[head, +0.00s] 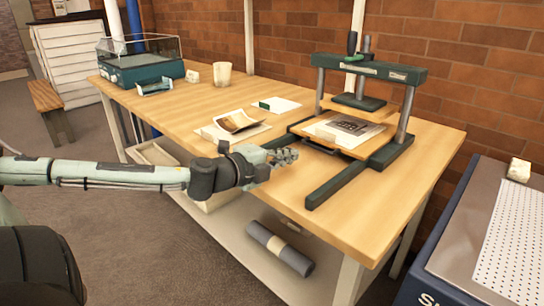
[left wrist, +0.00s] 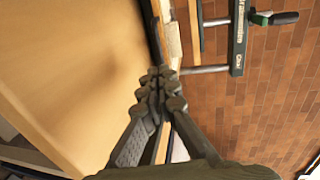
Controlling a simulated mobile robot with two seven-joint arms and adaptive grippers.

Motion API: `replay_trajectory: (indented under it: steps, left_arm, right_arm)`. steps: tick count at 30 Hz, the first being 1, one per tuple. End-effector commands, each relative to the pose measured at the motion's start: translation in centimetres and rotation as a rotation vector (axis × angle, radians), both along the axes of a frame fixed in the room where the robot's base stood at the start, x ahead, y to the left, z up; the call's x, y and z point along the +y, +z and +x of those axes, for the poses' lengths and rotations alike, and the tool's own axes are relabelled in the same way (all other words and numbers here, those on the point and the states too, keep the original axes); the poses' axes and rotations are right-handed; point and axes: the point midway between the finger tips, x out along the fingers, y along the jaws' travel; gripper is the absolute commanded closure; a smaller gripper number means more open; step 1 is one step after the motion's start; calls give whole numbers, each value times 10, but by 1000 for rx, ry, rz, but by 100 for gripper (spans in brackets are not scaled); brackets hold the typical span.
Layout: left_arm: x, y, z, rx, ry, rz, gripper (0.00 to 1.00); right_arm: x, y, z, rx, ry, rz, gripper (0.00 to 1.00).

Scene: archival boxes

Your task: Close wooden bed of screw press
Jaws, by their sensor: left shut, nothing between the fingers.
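The screw press (head: 370,68) stands at the right of the workbench, with a dark green crossbar, two grey posts and a green-handled screw above a flat platen. Its wooden bed (head: 313,128) sticks out forward of the posts between two green rails, with a printed sheet (head: 345,128) on it. My left gripper (head: 288,156) is shut and empty, in front of the bed's near edge, by the left rail; I cannot tell whether it touches. In the left wrist view the shut fingers (left wrist: 158,88) point toward the press, whose crossbar (left wrist: 238,38) shows at upper right. My right gripper is out of view.
The wooden workbench (head: 215,103) carries an open booklet (head: 235,122), a white card (head: 285,104), a cup (head: 222,75) and a glass-topped green case (head: 140,65). A grey roll (head: 280,248) lies on the shelf below. A blue-sided machine (head: 455,240) stands at right.

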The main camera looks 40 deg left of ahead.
Motion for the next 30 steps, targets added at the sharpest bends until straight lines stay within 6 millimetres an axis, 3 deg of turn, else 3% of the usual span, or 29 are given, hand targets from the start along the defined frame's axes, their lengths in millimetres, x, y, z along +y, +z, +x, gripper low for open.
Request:
replay_trajectory:
  steps: [3, 10, 15, 30]
  left_arm:
    - [0, -1, -8, 5, 1, -2, 100]
    - [4, 3, -31, 2, 4, -3, 100]
    - [5, 10, -48, 2, 1, -2, 100]
    - [5, 11, -54, 0, 0, 2, 100]
  right_arm:
    - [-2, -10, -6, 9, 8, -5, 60]
    - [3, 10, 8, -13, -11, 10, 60]
    - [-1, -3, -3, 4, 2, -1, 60]
    - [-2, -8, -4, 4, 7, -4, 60]
